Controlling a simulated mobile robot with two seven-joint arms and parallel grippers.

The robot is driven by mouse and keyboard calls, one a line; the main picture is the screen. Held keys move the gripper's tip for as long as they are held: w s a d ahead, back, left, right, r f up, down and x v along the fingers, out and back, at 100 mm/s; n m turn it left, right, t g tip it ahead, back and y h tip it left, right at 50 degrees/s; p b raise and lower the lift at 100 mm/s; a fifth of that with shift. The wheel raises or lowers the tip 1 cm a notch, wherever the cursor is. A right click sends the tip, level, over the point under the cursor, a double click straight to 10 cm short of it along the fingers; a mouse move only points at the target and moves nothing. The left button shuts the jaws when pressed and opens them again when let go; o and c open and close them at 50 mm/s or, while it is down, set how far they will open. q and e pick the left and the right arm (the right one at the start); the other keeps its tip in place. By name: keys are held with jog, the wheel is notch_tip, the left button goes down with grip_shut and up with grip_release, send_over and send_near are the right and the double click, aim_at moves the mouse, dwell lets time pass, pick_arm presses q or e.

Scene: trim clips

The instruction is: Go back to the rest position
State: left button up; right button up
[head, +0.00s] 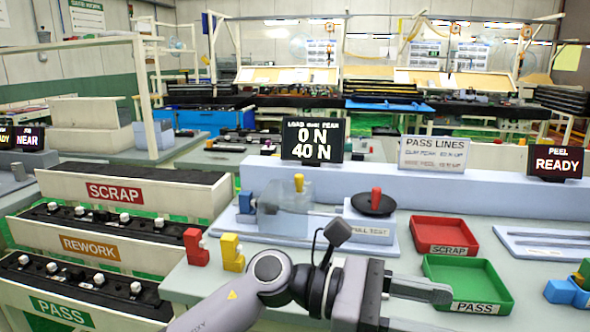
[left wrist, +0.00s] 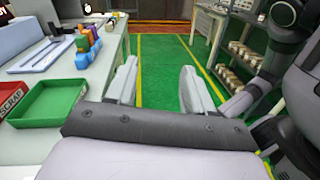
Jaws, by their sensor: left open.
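My left gripper (head: 425,306) reaches in from the bottom of the head view, over the front of the grey bench, just in front of the green PASS tray (head: 509,296). In the left wrist view its two fingers (left wrist: 160,88) stand wide apart with nothing between them. Green floor shows past the fingertips. My right gripper cannot be made out in either view.
A red SCRAP tray (head: 446,230) lies behind the green one. Red (head: 195,247) and yellow (head: 232,252) clips stand at the bench's left; blue blocks (head: 566,292) lie at right. The wrist view shows a shelf rack (left wrist: 245,50) beside the clear floor.

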pick_arm(q)
jog(key=w+a+f+m+t+y+p, duration=0.1)
jog(key=w+a+f+m+t, duration=0.25)
jog(key=a+m+t, duration=0.55)
jog(key=w+a+f+m+t+y, duration=0.15)
jog(key=a+f+m+t, duration=0.35)
jog(key=m, duration=0.9)
jog(key=w+a+f+m+t+y+p, duration=0.1)
jog(key=w+a+f+m+t, duration=0.25)
jog(key=m+t, duration=0.65)
jog(key=s+a+f+n+g+y, duration=0.4)
jog(key=s+a+f+n, duration=0.4)
jog(key=f, duration=0.3)
jog(key=s+a+f+n+g+y+p, duration=0.1)
jog(key=s+a+f+n+g+y, duration=0.3)
jog(key=s+a+f+n+y, duration=0.3)
jog(key=s+a+f+n, duration=0.2)
jog(key=a+f, duration=0.1)
jog(key=f, duration=0.1)
jog(key=shift+s+f+n, duration=0.15)
jog(key=shift+f+n, duration=0.2)
jog(key=shift+n, duration=0.05)
